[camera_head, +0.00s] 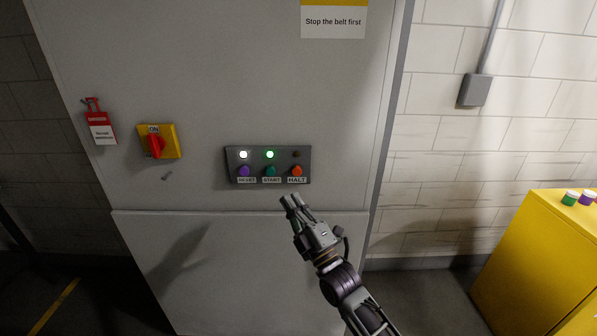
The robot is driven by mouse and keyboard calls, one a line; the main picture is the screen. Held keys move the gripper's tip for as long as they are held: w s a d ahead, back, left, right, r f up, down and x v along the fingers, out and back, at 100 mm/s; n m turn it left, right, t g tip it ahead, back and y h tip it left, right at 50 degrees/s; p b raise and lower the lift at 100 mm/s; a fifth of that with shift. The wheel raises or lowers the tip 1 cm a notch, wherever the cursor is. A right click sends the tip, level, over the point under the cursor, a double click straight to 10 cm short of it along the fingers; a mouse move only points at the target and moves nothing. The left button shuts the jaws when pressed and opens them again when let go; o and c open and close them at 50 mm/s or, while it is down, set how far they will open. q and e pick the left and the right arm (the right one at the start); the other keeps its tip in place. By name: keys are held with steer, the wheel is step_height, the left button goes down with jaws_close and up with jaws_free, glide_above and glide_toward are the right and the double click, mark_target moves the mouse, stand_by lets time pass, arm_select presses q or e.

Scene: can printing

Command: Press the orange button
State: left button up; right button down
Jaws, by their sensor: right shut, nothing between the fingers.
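The orange button (296,171) sits at the right end of a dark control panel (234,162) on a grey cabinet, above a label reading "HALT". The lamp above it is dark. A green button (270,171) labelled "START" is in the middle and a purple button (244,171) is at the left; the lamps above these two are lit, one green and one white. My right gripper (290,202) is shut and empty, pointing up toward the panel. In the picture its fingertips are just below the orange button, apart from it. My left gripper is not in view.
A yellow switch with a red handle (156,145) and a red tag (101,125) are on the cabinet (200,80) left of the panel. A sign reads "Stop the belt first" (333,22). A yellow cabinet (535,260) with small cans stands at the right.

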mark_target(297, 170)
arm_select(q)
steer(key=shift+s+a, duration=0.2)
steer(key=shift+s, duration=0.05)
arm_select(e)
steer(key=shift+s+d+r+n, duration=0.1)
steer(key=shift+r+n, duration=0.1)
steer(key=shift+n, duration=0.55)
steer(key=shift+s+r+n, duration=0.15)
steer(key=shift+n, duration=0.65)
steer(key=shift+s+d+r+n, duration=0.1)
steer(key=shift+r+n, duration=0.1)
steer(key=shift+n, duration=0.55)
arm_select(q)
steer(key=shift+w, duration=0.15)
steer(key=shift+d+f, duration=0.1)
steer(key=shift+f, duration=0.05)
arm_select(e)
steer(key=shift+w+t, duration=0.2)
steer(key=shift+t, duration=0.1)
arm_select(q)
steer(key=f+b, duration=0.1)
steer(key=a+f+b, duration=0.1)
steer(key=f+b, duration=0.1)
steer(key=b, duration=0.1)
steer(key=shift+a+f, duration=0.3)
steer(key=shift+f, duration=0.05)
arm_select(e)
steer(key=w, duration=0.8)
steer(key=shift+w, duration=0.2)
